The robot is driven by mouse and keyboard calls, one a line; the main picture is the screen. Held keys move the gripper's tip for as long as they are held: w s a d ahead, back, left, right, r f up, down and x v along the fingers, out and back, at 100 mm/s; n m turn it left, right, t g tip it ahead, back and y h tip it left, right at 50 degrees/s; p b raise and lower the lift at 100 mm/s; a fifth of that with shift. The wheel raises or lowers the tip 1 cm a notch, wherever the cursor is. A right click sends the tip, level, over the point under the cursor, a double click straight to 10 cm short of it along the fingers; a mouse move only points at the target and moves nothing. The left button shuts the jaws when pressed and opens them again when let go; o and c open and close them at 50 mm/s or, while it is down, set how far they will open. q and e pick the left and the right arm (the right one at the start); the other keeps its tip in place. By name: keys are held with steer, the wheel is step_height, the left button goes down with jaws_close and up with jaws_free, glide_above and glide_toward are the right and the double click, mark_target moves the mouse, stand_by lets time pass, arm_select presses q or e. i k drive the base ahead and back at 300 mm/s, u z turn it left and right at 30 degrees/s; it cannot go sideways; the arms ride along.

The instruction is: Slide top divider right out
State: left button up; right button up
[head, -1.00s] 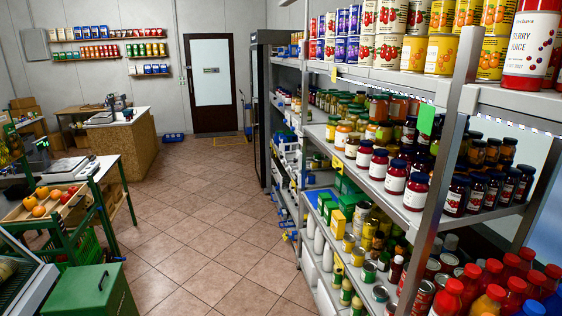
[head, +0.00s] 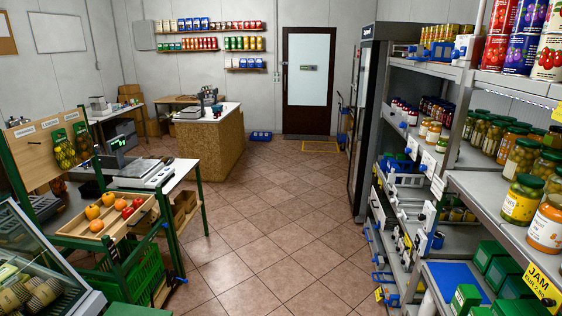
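Neither of my grippers shows in the head view. Shelving (head: 455,75) stands along the right side of the aisle. On its further section, small blue and white fittings (head: 411,146) sit at the middle level, and more (head: 428,240) run along the lower shelf edges. I cannot tell at this distance which of these, if any, is the top divider. A white and blue piece (head: 470,48) stands on the top shelf near the cans.
The tiled aisle floor (head: 270,215) is clear. A fruit stand with a wooden tray (head: 108,232) and a chilled display (head: 40,265) border it on the left. A wood-sided counter (head: 210,145), a dark door (head: 309,85) and a tall dark cabinet (head: 375,110) stand further back. Jars (head: 522,198) fill the near right shelf.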

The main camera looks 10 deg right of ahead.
mark_target(439, 52)
steer(key=z, duration=0.1)
steer(key=i, duration=2)
steer(key=z, duration=1.3)
steer(key=i, duration=1.45)
steer(key=z, duration=0.75)
